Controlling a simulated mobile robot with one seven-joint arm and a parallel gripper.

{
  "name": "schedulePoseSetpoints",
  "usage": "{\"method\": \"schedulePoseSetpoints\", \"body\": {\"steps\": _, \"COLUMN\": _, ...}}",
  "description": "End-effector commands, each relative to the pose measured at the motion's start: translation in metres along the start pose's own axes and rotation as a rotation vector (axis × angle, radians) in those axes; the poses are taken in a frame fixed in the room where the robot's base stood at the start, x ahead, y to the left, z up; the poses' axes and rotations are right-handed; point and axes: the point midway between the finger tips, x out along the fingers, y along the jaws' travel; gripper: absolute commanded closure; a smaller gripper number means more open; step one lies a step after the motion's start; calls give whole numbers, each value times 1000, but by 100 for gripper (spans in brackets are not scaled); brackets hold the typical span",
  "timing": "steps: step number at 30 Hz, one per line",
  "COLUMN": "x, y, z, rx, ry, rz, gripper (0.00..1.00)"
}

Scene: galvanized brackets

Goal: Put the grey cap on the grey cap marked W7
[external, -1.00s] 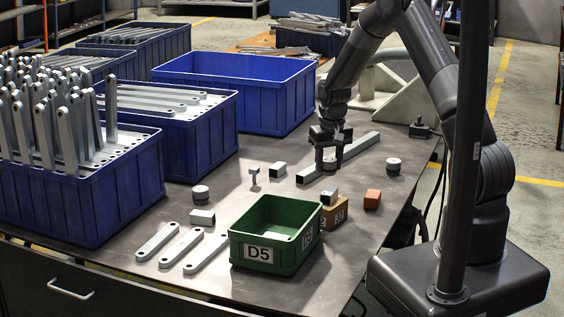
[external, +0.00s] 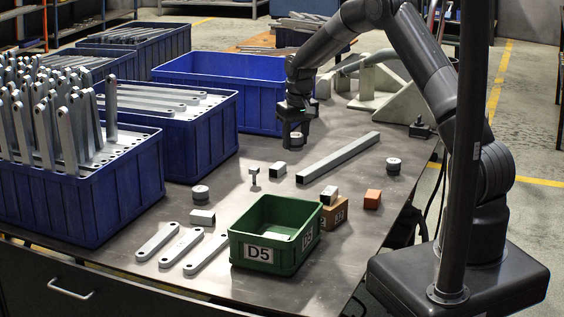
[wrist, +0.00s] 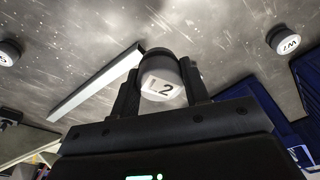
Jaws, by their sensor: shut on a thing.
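My gripper (external: 295,136) is shut on a grey cap (wrist: 162,82) and holds it above the table, in front of the empty blue bin. In the wrist view the held cap's white label shows a 2; its other character is unclear. My gripper (wrist: 160,88) has one finger on each side of it. A second grey cap, whose label appears to read W7 upside down (wrist: 285,40), stands on the table apart from my gripper; it seems to be the cap near the left blue bins in the external view (external: 200,193). Another grey cap (external: 393,165) stands at the right.
A long square bar (external: 338,157) lies right of my gripper. A green bin marked D5 (external: 266,252), a brown block (external: 336,214), an orange block (external: 372,199) and flat bars (external: 158,241) are nearer the front. Blue bins (external: 200,125) stand left.

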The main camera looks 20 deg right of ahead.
Motion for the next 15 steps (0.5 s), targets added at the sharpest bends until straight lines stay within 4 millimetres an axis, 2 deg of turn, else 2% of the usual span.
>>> {"method": "schedulePoseSetpoints", "body": {"steps": 1, "x": -1, "y": -23, "z": -15, "rx": -32, "ry": 3, "rz": -4, "gripper": 83}}
{"method": "schedulePoseSetpoints", "body": {"steps": 6, "x": -8, "y": -85, "z": -46, "rx": -112, "ry": 2, "rz": -13, "gripper": 83}}
{"method": "schedulePoseSetpoints", "body": {"steps": 10, "x": -12, "y": -117, "z": -58, "rx": -151, "ry": 1, "rz": -18, "gripper": 83}}
{"method": "schedulePoseSetpoints", "body": {"steps": 15, "x": -13, "y": -139, "z": -64, "rx": -174, "ry": 0, "rz": -21, "gripper": 83}}
